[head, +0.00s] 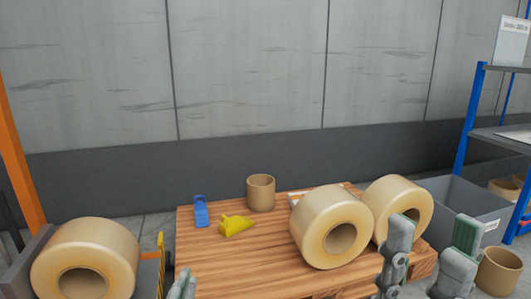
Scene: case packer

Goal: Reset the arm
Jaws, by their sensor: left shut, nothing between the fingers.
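My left gripper (183,286) shows only as grey fingertips at the bottom edge, just in front of the wooden table (205,262). Its fingers are together with nothing between them. My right gripper (432,240) is at the lower right with its two grey fingers spread wide apart. It is empty and appears in front of the table's right end. Most of both arms is out of view.
Two large tape rolls (312,215), (385,192) stand on the table's right side. Another roll (110,245) is at left. A grey bin (465,205) stands right.

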